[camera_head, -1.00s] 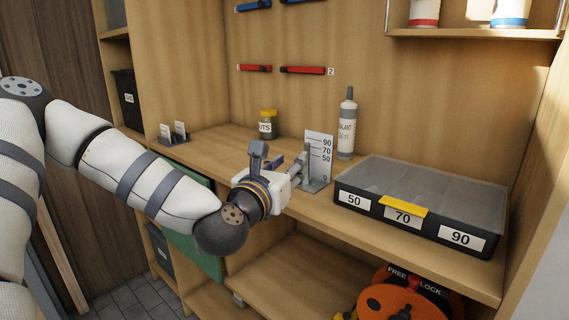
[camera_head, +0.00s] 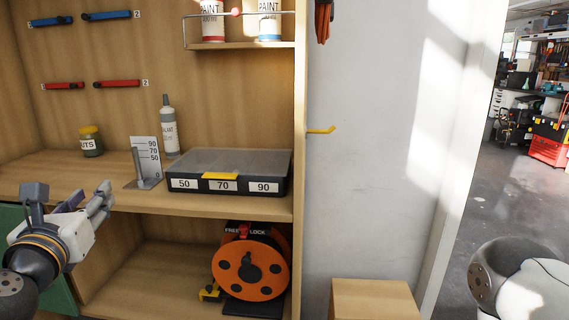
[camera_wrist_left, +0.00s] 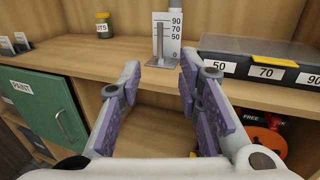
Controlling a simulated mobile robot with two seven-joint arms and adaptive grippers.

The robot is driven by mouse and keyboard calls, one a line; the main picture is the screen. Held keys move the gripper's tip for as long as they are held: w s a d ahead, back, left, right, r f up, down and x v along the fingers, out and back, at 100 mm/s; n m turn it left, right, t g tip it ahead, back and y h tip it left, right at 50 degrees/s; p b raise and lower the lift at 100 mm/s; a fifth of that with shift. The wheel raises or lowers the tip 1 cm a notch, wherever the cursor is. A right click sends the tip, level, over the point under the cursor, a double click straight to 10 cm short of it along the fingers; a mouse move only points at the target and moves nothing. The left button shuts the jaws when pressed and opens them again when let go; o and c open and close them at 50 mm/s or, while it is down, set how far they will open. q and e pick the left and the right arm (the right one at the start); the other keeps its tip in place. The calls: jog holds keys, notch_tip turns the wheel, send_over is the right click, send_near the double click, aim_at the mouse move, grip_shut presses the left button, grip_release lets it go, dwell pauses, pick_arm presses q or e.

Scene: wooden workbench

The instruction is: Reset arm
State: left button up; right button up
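My left gripper (camera_head: 92,202) is at the lower left of the head view, in front of the bench's front edge. In the left wrist view its two purple-padded fingers (camera_wrist_left: 160,72) are spread apart with nothing between them. A height gauge marked 90, 70, 50 (camera_head: 147,158) stands on the bench beyond the fingertips, apart from them; it also shows in the left wrist view (camera_wrist_left: 165,40). Part of my right arm (camera_head: 510,280) shows at the lower right of the head view. Its gripper is out of frame.
A black case labelled 50, 70, 90 (camera_head: 228,172) lies on the bench (camera_head: 40,172), beside a sealant bottle (camera_head: 169,130) and a jar (camera_head: 91,143). An orange cable reel (camera_head: 250,268) sits on the lower shelf. A wooden box (camera_head: 372,300) stands by the white wall.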

pick_arm(q)
jog(key=s+d+f+m+g+h, duration=0.2)
jog(key=s+d+f+m+g, duration=0.15)
jog(key=f+m, duration=0.45)
jog(key=s+d+f+m+g+h, duration=0.1)
jog(key=s+d+f+m+g, duration=0.3)
jog(key=f, duration=0.7)
jog(key=s+d+f+m+g+h, duration=0.2)
jog(key=s+d+f+m, duration=0.15)
jog(key=f+m, duration=0.5)
jog(key=s+f+m+g, duration=0.3)
jog(key=s+m, duration=0.3)
jog(key=s, duration=0.3)
jog(key=s+f+m+g, duration=0.4)
jog(key=s+f+m, duration=0.1)
jog(key=s, duration=0.5)
jog(key=s+f+m+g+y, duration=0.1)
jog(key=s+f+m+g, duration=0.2)
jog(key=s, duration=0.7)
notch_tip(320, 180, down, 2)
jog(key=m, duration=0.4)
jog(key=shift+s+d, duration=0.15)
jog(key=shift+s, duration=0.05)
jog(key=shift+w, duration=0.1)
